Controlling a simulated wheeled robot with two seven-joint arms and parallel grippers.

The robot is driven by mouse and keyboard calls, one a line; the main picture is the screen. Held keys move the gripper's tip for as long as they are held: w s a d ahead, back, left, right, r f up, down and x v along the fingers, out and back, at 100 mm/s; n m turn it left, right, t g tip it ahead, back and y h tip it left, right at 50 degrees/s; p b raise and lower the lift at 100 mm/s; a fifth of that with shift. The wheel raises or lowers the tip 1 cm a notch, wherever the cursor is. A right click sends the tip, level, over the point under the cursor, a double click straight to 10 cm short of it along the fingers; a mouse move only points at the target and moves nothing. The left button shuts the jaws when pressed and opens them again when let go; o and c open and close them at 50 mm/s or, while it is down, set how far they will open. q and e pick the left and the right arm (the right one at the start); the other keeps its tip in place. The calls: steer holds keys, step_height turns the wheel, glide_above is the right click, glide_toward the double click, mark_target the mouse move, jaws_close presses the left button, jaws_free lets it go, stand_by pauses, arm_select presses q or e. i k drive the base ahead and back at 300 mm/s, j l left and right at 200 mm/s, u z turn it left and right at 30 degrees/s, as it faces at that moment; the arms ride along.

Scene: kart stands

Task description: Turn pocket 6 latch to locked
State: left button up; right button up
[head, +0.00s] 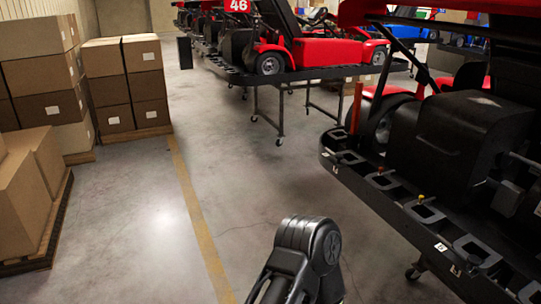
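The black kart stand (447,250) runs along the right side, with a row of grey-rimmed pockets on its near edge. One pocket (425,212) shows near the middle of the row, with a small yellow-topped piece (420,198) beside it. Small white labels (440,247) sit on the stand's edge, too small to read, so I cannot tell which pocket is number 6 or how its latch is set. A black arm link of mine rises at the bottom centre, apart from the stand. Neither gripper shows.
A red and black kart (450,130) rests on the near stand. Another stand (300,74) with a red kart (312,50) stands farther back. Stacked cardboard boxes (125,85) and nearer boxes (35,175) line the left. The floor between, with a yellow line (190,195), is clear.

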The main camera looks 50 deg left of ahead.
mark_target(337, 158)
steer(key=u, duration=1.15)
steer(key=j+z, duration=0.1)
steer(key=z, duration=0.35)
steer(key=j+z, duration=0.15)
steer(key=z, duration=0.25)
steer(key=i+j+z, duration=0.1)
steer(key=z, duration=0.35)
steer(key=j+z, duration=0.2)
steer(key=z, duration=0.2)
steer(key=k+j+z, duration=0.2)
steer(key=j, duration=0.25)
steer(key=k+j+z, duration=0.15)
steer(key=j, duration=0.3)
steer(key=k+j+z, duration=0.2)
steer(key=j, duration=0.2)
steer(key=k+j+z, duration=0.2)
steer(key=j, duration=0.2)
steer(key=i, duration=0.1)
